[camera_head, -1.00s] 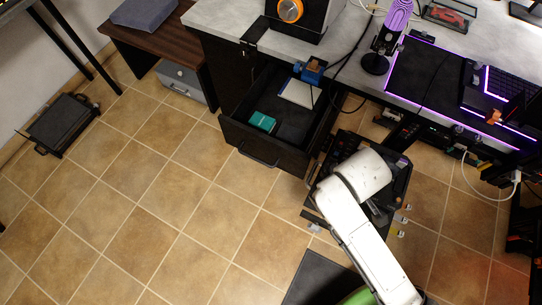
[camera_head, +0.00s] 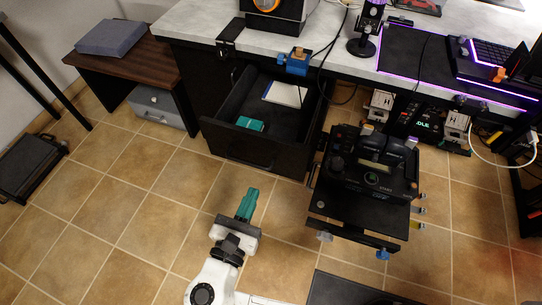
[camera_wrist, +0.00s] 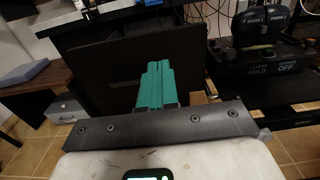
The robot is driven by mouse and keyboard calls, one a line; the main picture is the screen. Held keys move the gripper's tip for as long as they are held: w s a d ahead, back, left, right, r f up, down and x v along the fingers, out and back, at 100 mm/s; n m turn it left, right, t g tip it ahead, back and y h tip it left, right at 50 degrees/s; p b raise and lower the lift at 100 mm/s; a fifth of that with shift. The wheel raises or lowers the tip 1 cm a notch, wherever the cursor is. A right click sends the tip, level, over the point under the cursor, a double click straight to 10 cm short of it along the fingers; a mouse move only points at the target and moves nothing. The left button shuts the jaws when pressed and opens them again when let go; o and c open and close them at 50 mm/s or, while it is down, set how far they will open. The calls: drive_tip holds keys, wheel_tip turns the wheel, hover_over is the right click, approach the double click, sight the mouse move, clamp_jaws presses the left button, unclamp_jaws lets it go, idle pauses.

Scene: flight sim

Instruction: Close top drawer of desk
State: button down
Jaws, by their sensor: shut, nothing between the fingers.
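The desk's black top drawer (camera_head: 245,152) is pulled out below the pale grey desktop (camera_head: 345,62). In the head view a teal box (camera_head: 250,124) and a white notepad or sheet (camera_head: 285,93) lie inside it. The drawer's dark front (camera_wrist: 136,66) fills the middle of the wrist view. My gripper (camera_head: 250,197) has teal fingers, closed together and empty. It is in front of the drawer front, apart from it in the head view. In the wrist view the fingers (camera_wrist: 156,84) point at the drawer front; the exact gap is hard to judge.
A black control unit with a throttle (camera_head: 368,170) stands right of the drawer. A brown side table (camera_head: 130,62) with a grey drawer box (camera_head: 158,106) stands to the left. The tiled floor (camera_head: 130,200) before the drawer is clear.

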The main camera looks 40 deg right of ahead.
sight(275, 143)
drive_tip(key=b+x, duration=0.1)
drive_tip(key=x, duration=1.2)
drive_tip(key=shift+w+d+b, duration=0.1)
drive_tip(key=shift+d+b, duration=0.15)
drive_tip(key=shift+b, duration=0.15)
drive_tip(key=b+x, duration=0.3)
drive_tip(key=x, duration=2)
drive_tip(key=shift+d, duration=0.15)
